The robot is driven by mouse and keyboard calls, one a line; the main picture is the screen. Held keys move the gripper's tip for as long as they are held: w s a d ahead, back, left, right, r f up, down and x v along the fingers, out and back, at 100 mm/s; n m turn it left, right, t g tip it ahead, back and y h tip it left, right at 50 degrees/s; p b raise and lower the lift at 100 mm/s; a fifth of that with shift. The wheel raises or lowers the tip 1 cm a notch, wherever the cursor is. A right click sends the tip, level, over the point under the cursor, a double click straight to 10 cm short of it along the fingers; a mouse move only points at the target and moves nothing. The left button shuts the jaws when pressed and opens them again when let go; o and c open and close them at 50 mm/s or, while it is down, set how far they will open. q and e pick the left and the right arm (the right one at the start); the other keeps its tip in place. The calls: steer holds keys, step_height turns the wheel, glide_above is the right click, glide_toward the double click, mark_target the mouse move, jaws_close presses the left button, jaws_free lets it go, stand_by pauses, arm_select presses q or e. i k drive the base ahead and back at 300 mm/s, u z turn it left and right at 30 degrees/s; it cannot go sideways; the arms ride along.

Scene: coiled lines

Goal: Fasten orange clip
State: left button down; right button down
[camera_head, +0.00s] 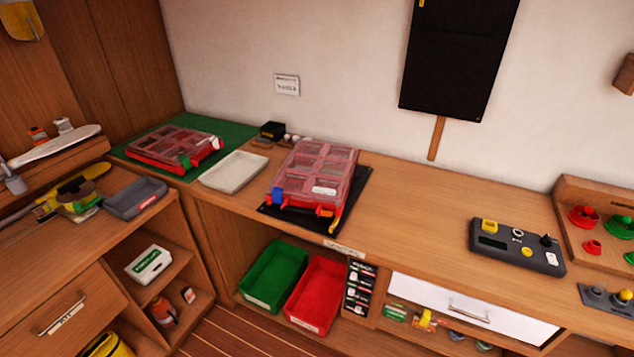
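A case with a clear reddish lid over several compartments (313,172) lies on a black mat (357,200) on the middle bench. Its front edge carries a blue clip (278,195) at the left corner. An orange-red piece (322,211), seemingly the orange clip, sits toward the right of that edge; it is too small to tell whether it is fastened. A yellow piece (335,222) sticks out at the front right corner. The lid looks down. Neither of my grippers is in view.
A second red case (174,148) lies on a green mat (235,132). A pale empty tray (233,171) stands between the cases. A dark control box (517,247) stands on the right. The bench between the black mat and control box is clear.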

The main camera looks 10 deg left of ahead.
mark_target(324, 213)
steer(key=k, duration=1.2)
steer(key=z, duration=0.85)
steer(key=i, duration=1.3)
steer(key=u, duration=0.2)
